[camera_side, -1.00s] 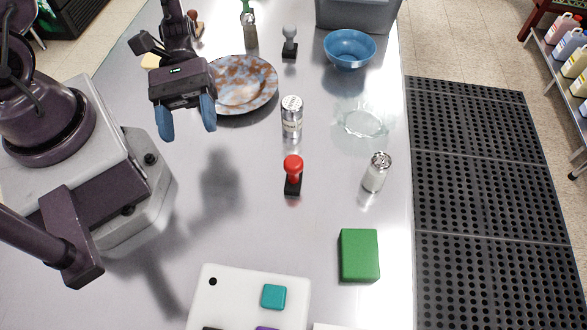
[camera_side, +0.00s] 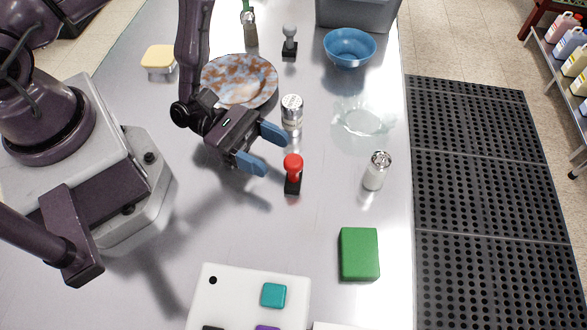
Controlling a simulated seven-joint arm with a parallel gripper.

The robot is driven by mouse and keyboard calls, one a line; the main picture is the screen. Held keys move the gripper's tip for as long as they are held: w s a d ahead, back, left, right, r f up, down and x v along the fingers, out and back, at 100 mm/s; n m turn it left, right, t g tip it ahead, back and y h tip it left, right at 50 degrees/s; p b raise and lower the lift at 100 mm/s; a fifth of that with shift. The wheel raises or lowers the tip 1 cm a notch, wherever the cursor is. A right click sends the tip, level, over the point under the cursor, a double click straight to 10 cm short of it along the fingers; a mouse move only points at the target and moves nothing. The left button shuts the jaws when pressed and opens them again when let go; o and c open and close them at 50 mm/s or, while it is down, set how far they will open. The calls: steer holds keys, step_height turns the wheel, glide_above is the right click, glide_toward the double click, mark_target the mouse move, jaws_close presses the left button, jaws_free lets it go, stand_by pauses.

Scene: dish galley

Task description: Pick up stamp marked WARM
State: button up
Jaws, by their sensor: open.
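A stamp with a red knob handle and black base (camera_side: 293,172) stands upright on the steel table. A second stamp with a grey knob and dark base (camera_side: 289,41) stands at the back. I cannot read a WARM marking on either. My gripper (camera_side: 263,150) is open and empty, its two blue fingers pointing right toward the red stamp. The fingertips are just left of and above its knob in the picture; I cannot tell whether they touch it. A silver shaker (camera_side: 291,112) stands close behind the upper finger.
A mottled plate (camera_side: 250,72), a blue bowl (camera_side: 349,48) and a clear glass dish (camera_side: 362,121) are farther back. A glass shaker (camera_side: 376,171) stands right of the red stamp. A green block (camera_side: 359,255) and a white panel (camera_side: 240,290) are in front.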

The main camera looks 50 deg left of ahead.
mark_target(301, 165)
steer(key=shift+w+x, duration=0.15)
steer(key=shift+x, duration=1.55)
steer(key=shift+w+x, duration=0.15)
steer(key=shift+x, duration=1.55)
steer(key=shift+a, duration=0.2)
steer(key=c, duration=0.9)
